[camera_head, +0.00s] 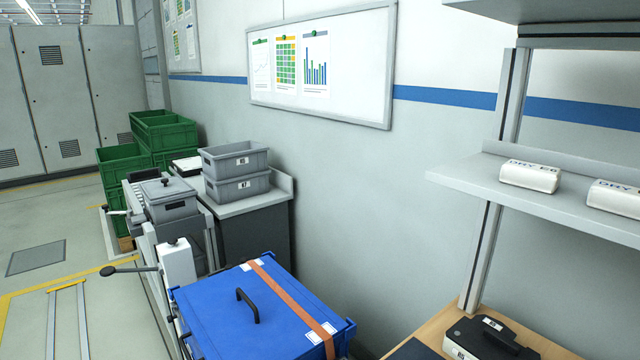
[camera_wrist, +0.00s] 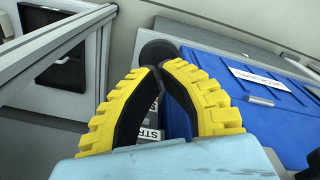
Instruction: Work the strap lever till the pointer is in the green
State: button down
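In the head view a lever with a black knob (camera_head: 108,270) sticks out to the left from a white post (camera_head: 178,264). The post stands beside a blue case (camera_head: 215,310) with an orange strap (camera_head: 290,305) over its lid. In the wrist view my gripper (camera_wrist: 157,68) has its yellow fingers drawn together at the tips. A dark round knob (camera_wrist: 160,50) shows at or just beyond the tips; I cannot tell if they touch it. A white label (camera_wrist: 150,135) reading "STRA…" shows between the fingers. The blue case (camera_wrist: 270,105) lies to their right. I see no pointer or green zone.
Grey bins (camera_head: 235,172) stand on a counter behind the case, and green crates (camera_head: 163,130) beyond. At right are a shelf (camera_head: 540,195) with white blocks and a bench with a black device (camera_head: 490,340). A grey frame (camera_wrist: 60,45) fills the wrist view's upper left.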

jog(key=shift+f+b, duration=0.55)
jog(key=shift+f, duration=0.8)
jog(key=shift+s+a+f, duration=0.15)
jog(key=shift+a+f, duration=0.05)
jog(key=shift+f, duration=0.35)
jog(key=shift+s+a+f, duration=0.15)
jog(key=shift+a+f, duration=0.05)
jog(key=shift+f, duration=0.55)
jog(key=shift+f+b, duration=0.1)
jog(key=shift+b, duration=0.2)
